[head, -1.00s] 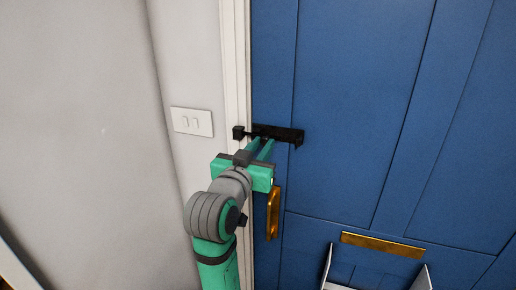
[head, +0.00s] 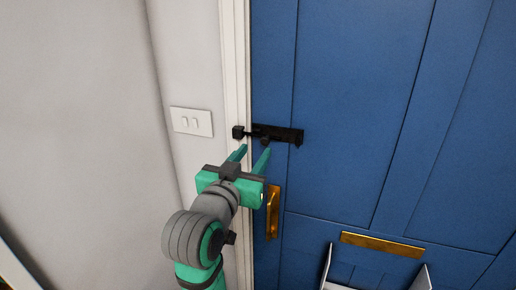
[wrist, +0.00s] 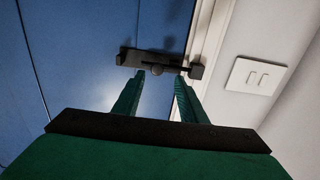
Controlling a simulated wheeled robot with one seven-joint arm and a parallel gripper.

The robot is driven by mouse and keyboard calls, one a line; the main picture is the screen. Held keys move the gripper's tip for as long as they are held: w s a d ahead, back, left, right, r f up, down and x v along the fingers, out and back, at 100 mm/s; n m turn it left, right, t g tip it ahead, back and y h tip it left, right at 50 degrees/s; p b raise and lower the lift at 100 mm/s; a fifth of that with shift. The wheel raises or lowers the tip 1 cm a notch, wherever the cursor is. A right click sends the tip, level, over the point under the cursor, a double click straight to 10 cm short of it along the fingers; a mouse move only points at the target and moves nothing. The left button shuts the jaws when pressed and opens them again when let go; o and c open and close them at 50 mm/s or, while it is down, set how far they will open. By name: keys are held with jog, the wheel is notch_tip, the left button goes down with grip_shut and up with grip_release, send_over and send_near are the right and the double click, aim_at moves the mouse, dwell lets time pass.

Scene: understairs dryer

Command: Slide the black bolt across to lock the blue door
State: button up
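The black bolt (head: 277,133) is fixed on the blue door (head: 345,90) near its left edge. Its rod reaches left to the black keeper block (head: 238,132) on the white frame, and no gap between rod and keeper is clear to me. My gripper (head: 255,152) is just below and in front of the bolt, with its two green fingers apart and nothing between them. In the wrist view the bolt (wrist: 133,58) lies beyond the fingertips (wrist: 160,76). Its round knob (wrist: 157,70) shows just past and between the tips, apart from them as far as I can tell.
A brass handle (head: 273,212) is on the door below the bolt, right of my arm. A brass letter plate (head: 382,245) sits lower right, above a white open holder (head: 421,279). A light switch (head: 191,122) is on the wall left of the white frame (head: 235,75).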

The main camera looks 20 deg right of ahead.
jog(key=v, duration=0.6)
jog(key=shift+f, duration=0.1)
jog(key=w+a+f+n+t+y, duration=0.1)
jog(key=a+f+n+y, duration=0.15)
jog(key=f, duration=0.65)
jog(key=a+f+n+t+y, duration=0.1)
jog(key=a+f+n, duration=0.15)
jog(key=f, duration=0.65)
jog(key=s+a+f+n+y, duration=0.2)
jog(key=s+f, duration=0.1)
jog(key=f, duration=0.4)
jog(key=s+a+f+n+y, duration=0.2)
jog(key=s+f, duration=0.2)
jog(key=f, duration=0.3)
jog(key=s+a+f+y, duration=0.35)
jog(key=s+f, duration=0.55)
jog(key=s, duration=0.3)
jog(key=s+a+f+m, duration=0.1)
jog(key=s+f, duration=0.1)
jog(key=s, duration=1.6)
jog(key=shift+g, duration=0.3)
